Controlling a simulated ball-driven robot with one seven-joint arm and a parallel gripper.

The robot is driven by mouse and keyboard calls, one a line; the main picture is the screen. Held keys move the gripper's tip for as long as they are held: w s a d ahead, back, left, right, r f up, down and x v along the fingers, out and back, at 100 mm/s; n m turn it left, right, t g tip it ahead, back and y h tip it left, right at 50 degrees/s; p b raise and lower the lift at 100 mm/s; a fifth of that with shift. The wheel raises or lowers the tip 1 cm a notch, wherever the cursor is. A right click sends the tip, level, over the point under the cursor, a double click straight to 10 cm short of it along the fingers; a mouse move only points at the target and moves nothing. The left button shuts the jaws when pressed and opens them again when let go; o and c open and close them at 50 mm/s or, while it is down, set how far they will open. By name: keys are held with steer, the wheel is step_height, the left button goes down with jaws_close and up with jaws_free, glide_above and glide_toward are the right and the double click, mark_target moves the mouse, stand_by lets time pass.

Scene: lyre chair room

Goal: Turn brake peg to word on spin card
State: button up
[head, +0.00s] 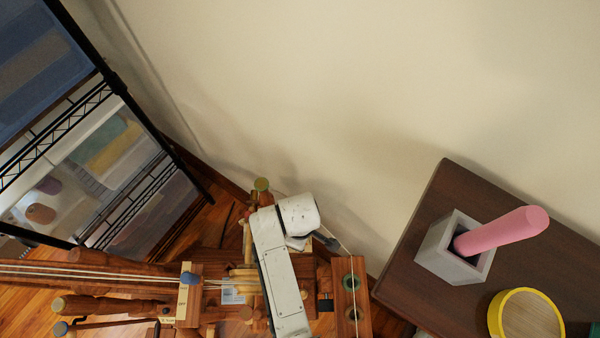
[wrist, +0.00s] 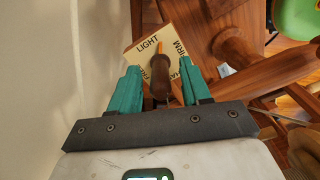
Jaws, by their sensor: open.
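The spin card (wrist: 176,27) is a cream square, set at a tilt in the upper middle of the wrist view. LIGHT reads along its upper left edge and FIRM along its right side; words lower down on both sides are partly covered by my fingers. The brake peg (wrist: 160,78) is dark brown wood and stands in front of the card. An orange mark at its far end points up, between LIGHT and FIRM. My gripper (wrist: 159,72) is open, one teal finger on each side of the peg, with gaps showing. In the head view my arm hides this spot.
The wooden spinning wheel frame (head: 105,306) fills the lower left of the head view, with cords stretched along it. A dark table (head: 455,190) at right bears a grey holder (head: 440,252) with a pink rod and a yellow-rimmed round item (head: 494,316). A black rack (head: 118,85) stands left.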

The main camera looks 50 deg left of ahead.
steer(key=shift+f, duration=0.3)
steer(key=shift+c, duration=0.3)
jaws_close()
